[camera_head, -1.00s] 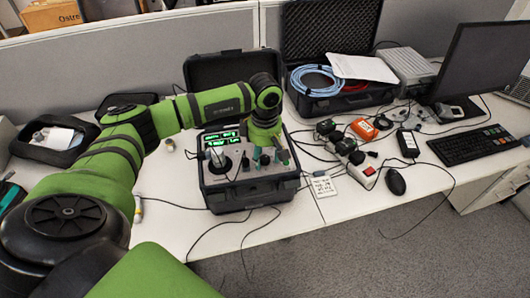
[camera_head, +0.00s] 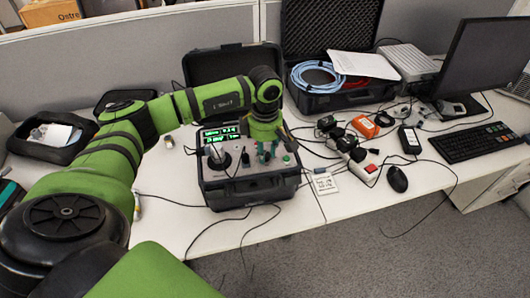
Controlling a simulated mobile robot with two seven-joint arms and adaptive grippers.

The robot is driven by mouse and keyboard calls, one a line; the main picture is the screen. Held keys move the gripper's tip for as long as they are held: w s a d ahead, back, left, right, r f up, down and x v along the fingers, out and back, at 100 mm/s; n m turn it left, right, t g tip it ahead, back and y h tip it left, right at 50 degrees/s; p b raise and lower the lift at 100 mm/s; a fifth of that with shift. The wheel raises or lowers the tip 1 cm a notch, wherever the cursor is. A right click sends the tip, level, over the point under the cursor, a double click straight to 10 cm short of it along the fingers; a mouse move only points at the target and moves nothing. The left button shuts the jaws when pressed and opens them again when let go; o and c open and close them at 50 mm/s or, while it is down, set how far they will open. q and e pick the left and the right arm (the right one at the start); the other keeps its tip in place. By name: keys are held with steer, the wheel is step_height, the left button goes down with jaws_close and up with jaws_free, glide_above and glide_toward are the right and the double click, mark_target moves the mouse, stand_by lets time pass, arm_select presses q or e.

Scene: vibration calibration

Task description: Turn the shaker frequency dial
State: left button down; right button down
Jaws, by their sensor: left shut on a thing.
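The shaker unit is an open black case (camera_head: 250,192) on the desk, with a grey panel, lit green displays (camera_head: 220,134) and a round black shaker (camera_head: 218,160) on the panel's left. My left gripper (camera_head: 267,156) points down onto the right half of the panel. Its fingers are close together, shut on the frequency dial, which they and the wrist hide almost wholly. A green button (camera_head: 287,158) shows just right of the fingers. My right gripper is not in this view.
Right of the case lie cables, a power strip (camera_head: 365,170), an orange box (camera_head: 365,127) and a white card (camera_head: 325,183). A mouse (camera_head: 397,179), keyboard (camera_head: 477,143) and monitor (camera_head: 487,60) are farther right. Loose cables hang over the desk's front edge.

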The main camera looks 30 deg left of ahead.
arm_select(q)
steer(key=n+b, duration=0.1)
steer(key=n, duration=0.2)
steer(key=shift+f+n+b, duration=0.1)
steer(key=shift+n+b, duration=0.2)
steer(key=shift+b, duration=0.1)
steer(key=shift+n+b, duration=0.65)
steer(key=shift+n, duration=1.15)
steer(key=c, duration=1)
jaws_free()
steer(key=shift+r, duration=0.25)
step_height(320, 180, up, 12)
steer(key=shift+f, duration=0.1)
